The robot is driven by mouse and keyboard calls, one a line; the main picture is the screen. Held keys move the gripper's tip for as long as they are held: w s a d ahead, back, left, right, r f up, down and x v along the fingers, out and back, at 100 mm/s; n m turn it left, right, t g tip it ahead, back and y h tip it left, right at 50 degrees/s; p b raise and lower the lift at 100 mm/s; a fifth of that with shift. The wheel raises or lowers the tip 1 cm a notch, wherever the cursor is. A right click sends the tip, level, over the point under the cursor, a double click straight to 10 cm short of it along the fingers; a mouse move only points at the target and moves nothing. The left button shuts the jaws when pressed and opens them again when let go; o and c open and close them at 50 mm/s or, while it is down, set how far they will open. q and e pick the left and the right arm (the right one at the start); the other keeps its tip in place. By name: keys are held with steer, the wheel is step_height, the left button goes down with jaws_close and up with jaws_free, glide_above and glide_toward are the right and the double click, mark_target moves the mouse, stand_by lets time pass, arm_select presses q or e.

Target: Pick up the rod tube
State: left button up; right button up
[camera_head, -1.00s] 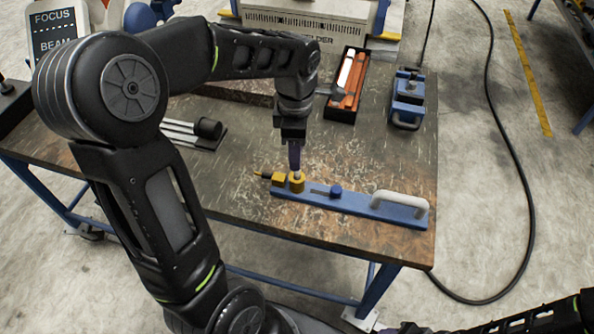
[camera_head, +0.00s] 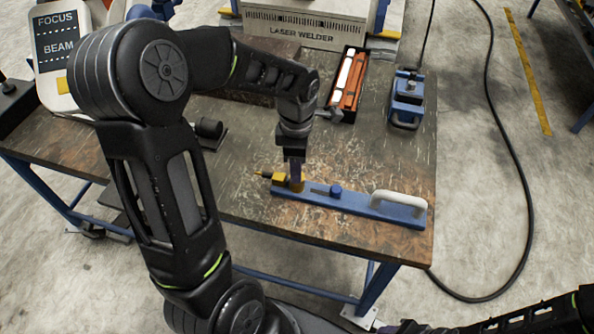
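My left gripper (camera_head: 296,174) points straight down at the yellow fitting (camera_head: 297,186) on the left end of the blue bar. Its fingers reach the top of this fitting; the gap between them does not show. I cannot tell for sure which thing is the rod tube. White rods (camera_head: 345,72) lie in a dark open case (camera_head: 360,82) with an orange-red inside, behind the gripper. My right gripper (camera_head: 392,328) is low at the bottom edge, partly cut off, and its opening does not show.
The blue bar (camera_head: 350,205) has a blue knob (camera_head: 336,190) and a grey handle (camera_head: 400,200). A blue clamp device (camera_head: 407,98) stands at the right. The laser welder (camera_head: 305,30) is at the back.

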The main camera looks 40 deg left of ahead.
arm_select(q)
steer(key=shift+c, duration=0.3)
jaws_close()
stand_by(0.3)
